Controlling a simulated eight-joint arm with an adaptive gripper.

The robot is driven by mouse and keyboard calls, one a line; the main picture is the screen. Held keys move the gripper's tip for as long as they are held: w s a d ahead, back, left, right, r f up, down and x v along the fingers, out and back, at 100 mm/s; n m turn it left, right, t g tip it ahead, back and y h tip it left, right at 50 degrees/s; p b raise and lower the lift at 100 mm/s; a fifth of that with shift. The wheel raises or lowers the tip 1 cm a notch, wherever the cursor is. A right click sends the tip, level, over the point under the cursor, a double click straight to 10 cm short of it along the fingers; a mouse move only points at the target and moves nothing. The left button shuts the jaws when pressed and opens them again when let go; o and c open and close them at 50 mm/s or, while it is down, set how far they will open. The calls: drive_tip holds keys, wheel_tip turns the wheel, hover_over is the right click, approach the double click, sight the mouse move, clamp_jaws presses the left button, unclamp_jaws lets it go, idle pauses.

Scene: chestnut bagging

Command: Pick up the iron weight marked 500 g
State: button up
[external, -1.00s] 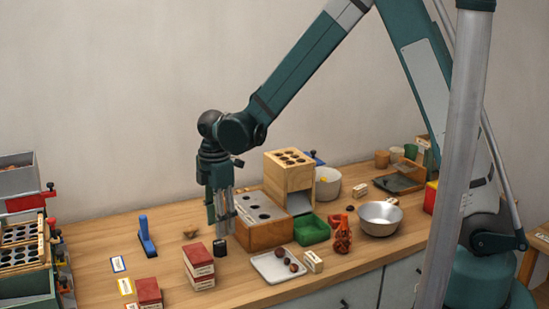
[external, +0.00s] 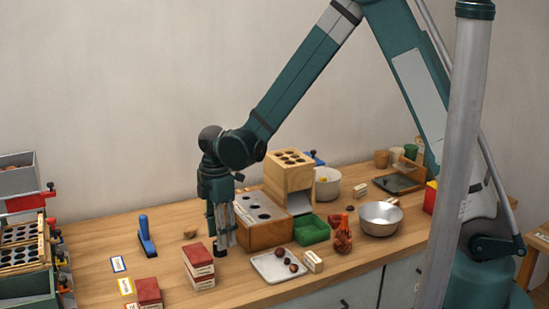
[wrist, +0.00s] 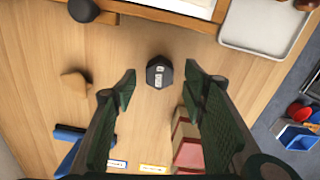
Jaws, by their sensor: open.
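The iron weight (wrist: 159,73) is a small dark hexagonal block with pale markings on top, too small to read. It stands on the wooden bench. In the wrist view my gripper (wrist: 159,84) is open, with one fingertip on each side of the weight and clear gaps between. In the external view my gripper (external: 221,246) points straight down at the weight's place, low over the bench. The fingers hide most of the weight there.
Stacked red-and-white boxes (external: 200,267) stand close to my gripper, at its lower left. A wooden block with holes (external: 263,232) is close on the right. A white tray (external: 277,279) with chestnuts lies at the lower right.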

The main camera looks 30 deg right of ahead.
drive_tip(key=shift+f+b, duration=0.35)
drive_tip(key=shift+f, duration=1.25)
drive_tip(key=shift+c, duration=0.4)
drive_tip(key=c, duration=1.2)
drive_tip(key=shift+r+p, duration=1.2)
drive_tip(key=shift+r, duration=3.8)
